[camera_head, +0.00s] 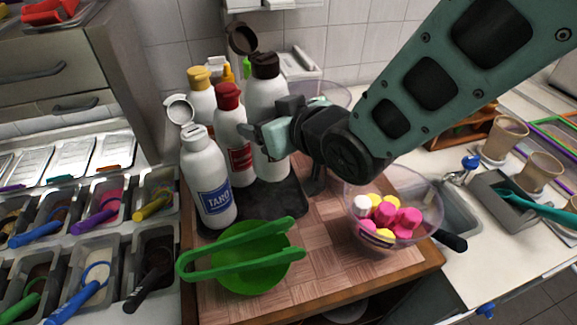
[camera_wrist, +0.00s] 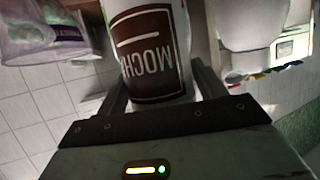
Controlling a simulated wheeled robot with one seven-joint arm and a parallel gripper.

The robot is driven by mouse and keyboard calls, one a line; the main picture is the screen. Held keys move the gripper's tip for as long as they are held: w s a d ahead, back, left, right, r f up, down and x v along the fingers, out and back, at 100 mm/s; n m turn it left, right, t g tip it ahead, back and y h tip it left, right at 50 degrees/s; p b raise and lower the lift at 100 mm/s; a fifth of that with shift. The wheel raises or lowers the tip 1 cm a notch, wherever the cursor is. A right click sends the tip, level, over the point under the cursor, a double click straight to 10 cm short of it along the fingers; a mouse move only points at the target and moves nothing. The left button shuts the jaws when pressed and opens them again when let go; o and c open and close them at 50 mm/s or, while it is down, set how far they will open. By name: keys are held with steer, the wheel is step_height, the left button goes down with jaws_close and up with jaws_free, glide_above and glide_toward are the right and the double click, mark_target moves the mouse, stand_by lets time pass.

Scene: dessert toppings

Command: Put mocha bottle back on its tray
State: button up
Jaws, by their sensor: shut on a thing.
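The mocha bottle (camera_head: 268,100) is white with a dark brown cap, its lid flipped open. It stands upright at the back right of the dark tray (camera_head: 280,208); I cannot tell whether its base touches the tray. My gripper (camera_head: 262,140) reaches in from the right and is shut on the bottle's body. In the wrist view the bottle's brown MOCHA label (camera_wrist: 150,55) shows upside down between the two fingers.
A white bottle with a blue label (camera_head: 208,180), a red-capped bottle (camera_head: 231,125) and a yellow-capped bottle (camera_head: 201,95) stand close by on the left. Green tongs (camera_head: 240,238) lie across a green bowl (camera_head: 255,275) in front. A clear bowl of sweets (camera_head: 415,240) is at right.

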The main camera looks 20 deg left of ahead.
mark_target(272, 162)
steer(key=shift+r, duration=0.2)
step_height(272, 162, down, 8)
steer(key=shift+f+p, duration=0.2)
steer(key=shift+p, duration=0.7)
steer(key=shift+f, duration=0.6)
steer(key=shift+f+b, duration=0.3)
steer(key=o, duration=1)
steer(key=shift+c, duration=0.2)
steer(key=shift+p, duration=0.4)
